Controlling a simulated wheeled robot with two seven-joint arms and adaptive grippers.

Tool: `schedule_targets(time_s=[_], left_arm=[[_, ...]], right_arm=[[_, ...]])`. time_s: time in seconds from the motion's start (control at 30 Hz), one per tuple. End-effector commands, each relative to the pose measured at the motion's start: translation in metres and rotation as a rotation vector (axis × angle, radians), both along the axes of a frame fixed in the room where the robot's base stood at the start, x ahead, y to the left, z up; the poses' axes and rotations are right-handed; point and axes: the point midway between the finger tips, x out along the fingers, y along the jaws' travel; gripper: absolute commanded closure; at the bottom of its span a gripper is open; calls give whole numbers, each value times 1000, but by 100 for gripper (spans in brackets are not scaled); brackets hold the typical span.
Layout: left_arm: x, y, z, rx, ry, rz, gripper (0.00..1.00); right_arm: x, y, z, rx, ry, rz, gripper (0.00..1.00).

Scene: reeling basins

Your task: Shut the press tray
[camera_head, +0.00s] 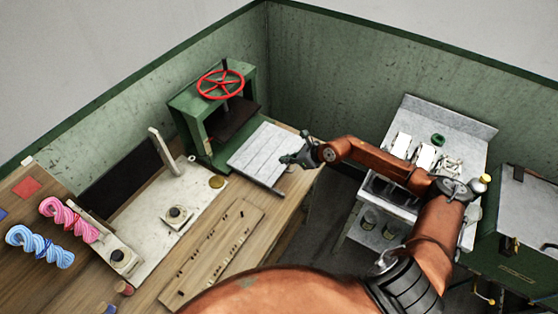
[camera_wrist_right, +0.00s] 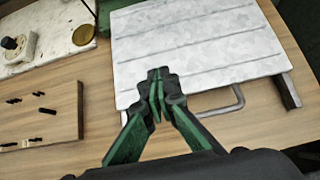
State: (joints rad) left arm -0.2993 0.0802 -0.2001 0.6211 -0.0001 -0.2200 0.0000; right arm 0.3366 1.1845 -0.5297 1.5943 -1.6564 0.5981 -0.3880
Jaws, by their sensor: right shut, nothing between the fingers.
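The press (camera_head: 205,125) is a green frame with a red handwheel (camera_head: 220,83) on top, standing on the wooden bench by the back wall. Its pale metal tray (camera_head: 262,150) is pulled out toward the right. In the right wrist view the tray (camera_wrist_right: 195,40) fills the upper middle, with a bar handle (camera_wrist_right: 232,103) along its near edge. My right gripper (camera_head: 290,160) is shut and empty at the tray's outer edge; in the wrist view its fingertips (camera_wrist_right: 158,76) overlap the tray's near edge, left of the handle. I cannot tell whether they touch it. My left gripper is not in view.
A pegged wooden board (camera_head: 212,250) and a pale plate with fittings (camera_head: 150,222) lie on the bench left of the tray. Pink (camera_head: 68,218) and blue skeins (camera_head: 40,246) lie further left. A metal basin stand (camera_head: 437,150) and green cabinet (camera_head: 520,225) stand to the right.

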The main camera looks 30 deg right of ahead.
Motion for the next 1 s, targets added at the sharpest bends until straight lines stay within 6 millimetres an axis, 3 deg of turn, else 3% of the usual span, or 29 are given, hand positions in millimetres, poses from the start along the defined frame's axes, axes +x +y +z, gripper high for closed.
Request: schedule_targets(time_s=[0.43,1.0], left_arm=[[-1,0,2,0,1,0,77],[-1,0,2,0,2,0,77]], right_arm=[[47,30,-50,9,-1,-1,100],[54,34,-58,7,-2,-2,100]])
